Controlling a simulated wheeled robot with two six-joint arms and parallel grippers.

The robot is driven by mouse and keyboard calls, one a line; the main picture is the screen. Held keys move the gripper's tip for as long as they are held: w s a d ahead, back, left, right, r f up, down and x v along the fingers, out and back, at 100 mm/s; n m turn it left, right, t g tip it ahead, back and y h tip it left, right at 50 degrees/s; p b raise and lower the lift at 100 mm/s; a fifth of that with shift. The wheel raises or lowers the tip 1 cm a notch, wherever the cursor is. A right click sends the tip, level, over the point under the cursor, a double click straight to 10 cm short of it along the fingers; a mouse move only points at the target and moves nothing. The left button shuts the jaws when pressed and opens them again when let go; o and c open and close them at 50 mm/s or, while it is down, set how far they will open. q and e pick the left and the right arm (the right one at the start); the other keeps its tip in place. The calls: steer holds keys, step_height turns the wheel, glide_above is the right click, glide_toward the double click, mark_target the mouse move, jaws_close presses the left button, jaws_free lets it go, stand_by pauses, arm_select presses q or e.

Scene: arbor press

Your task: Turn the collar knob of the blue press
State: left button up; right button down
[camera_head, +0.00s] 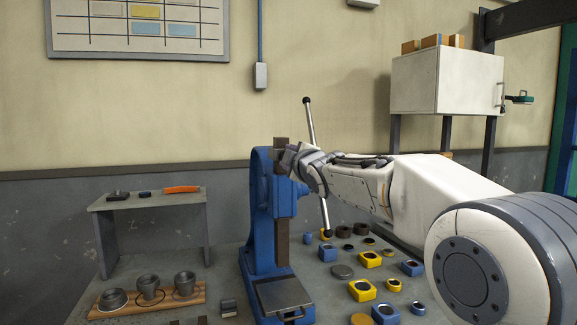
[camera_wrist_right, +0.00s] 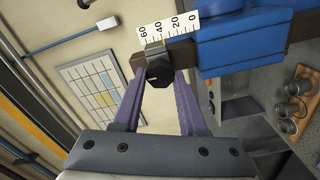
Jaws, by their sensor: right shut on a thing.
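The blue press (camera_head: 258,215) stands on the bench, with its dark ram (camera_head: 281,143) sticking up at the top. In the right wrist view the blue body (camera_wrist_right: 240,40) is at the upper right. A white scale (camera_wrist_right: 170,27) marked 0 to 60 runs along the ram. The black faceted collar knob (camera_wrist_right: 159,70) sits at the collar by the scale. My right gripper (camera_wrist_right: 161,78) is shut on the knob, one purple finger on each side. In the head view the right gripper (camera_head: 292,157) is at the press top and hides the knob. My left gripper is not in view.
The press's long lever (camera_head: 309,122) rises just behind my right gripper. Several blue and yellow blocks (camera_head: 362,290) and dark rings lie on the bench to the right. A wooden board (camera_head: 198,297) with metal cups is at the left, below a grey shelf (camera_head: 150,199).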

steer(key=shift+n, duration=0.6)
steer(key=shift+b, duration=0.3)
steer(key=shift+c, duration=2.3)
jaws_free()
steer(key=shift+s, duration=0.1)
steer(key=b+v, duration=0.2)
steer(key=v, duration=0.8)
